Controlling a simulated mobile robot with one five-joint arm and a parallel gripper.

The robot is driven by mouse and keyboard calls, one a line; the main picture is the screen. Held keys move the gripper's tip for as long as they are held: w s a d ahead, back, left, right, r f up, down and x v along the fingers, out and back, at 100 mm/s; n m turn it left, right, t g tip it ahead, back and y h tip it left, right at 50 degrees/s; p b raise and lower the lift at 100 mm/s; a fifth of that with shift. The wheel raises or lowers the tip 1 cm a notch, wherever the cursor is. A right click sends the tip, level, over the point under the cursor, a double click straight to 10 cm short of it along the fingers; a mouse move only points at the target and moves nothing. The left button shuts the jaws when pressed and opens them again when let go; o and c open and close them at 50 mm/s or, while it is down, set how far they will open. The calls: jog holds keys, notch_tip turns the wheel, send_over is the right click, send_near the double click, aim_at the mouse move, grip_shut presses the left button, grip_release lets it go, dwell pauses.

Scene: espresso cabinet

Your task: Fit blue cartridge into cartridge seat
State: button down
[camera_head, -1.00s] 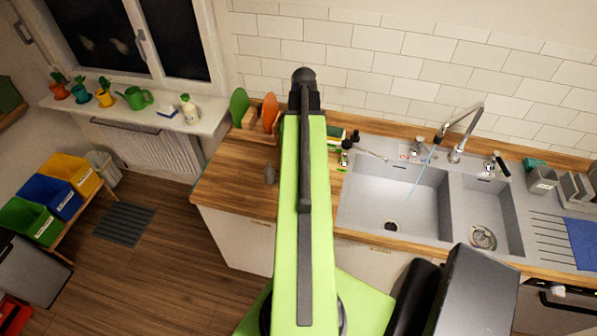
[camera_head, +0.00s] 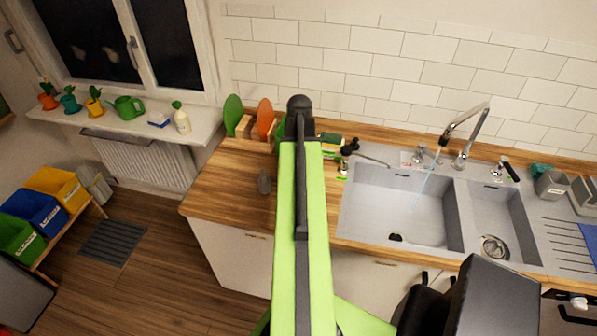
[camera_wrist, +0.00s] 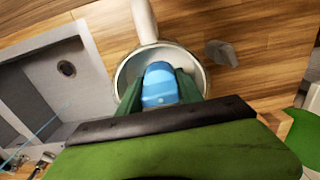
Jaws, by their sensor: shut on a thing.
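The blue cartridge (camera_wrist: 160,86) is between the dark green fingers of my gripper (camera_wrist: 160,98) in the wrist view. My gripper is shut on it. Behind the cartridge in that view is a round, white, cup-like thing (camera_wrist: 126,76) with a pale bar or handle running up from it. I cannot tell whether this is the cartridge seat, or whether the cartridge touches it or is inside it. In the head view my green arm stretches over the counter and hides my gripper and the cartridge.
The wooden counter (camera_head: 225,190) carries a small grey object (camera_head: 264,183), also in the wrist view (camera_wrist: 222,52). The sink (camera_head: 400,212) lies to the right, under a tap (camera_head: 462,140) with a thin blue stream. Bare wood surrounds the grey object.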

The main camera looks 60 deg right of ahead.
jog(key=c, duration=0.8)
grip_release()
notch_tip(320, 180, up, 12)
jog(key=p, duration=1.2)
jog(key=shift+r, duration=0.25)
jog(key=shift+f, duration=0.1)
jog(key=w+a+n, duration=0.4)
jog(key=w+a, duration=0.6)
jog(key=a, duration=0.3)
jog(key=w+a+n, duration=0.4)
jog(key=w+a, duration=0.5)
jog(key=a, duration=0.4)
jog(key=w+a+n, duration=0.2)
jog(key=a+n, duration=0.4)
jog(key=a, duration=1.8)
jog(key=shift+w, duration=0.4)
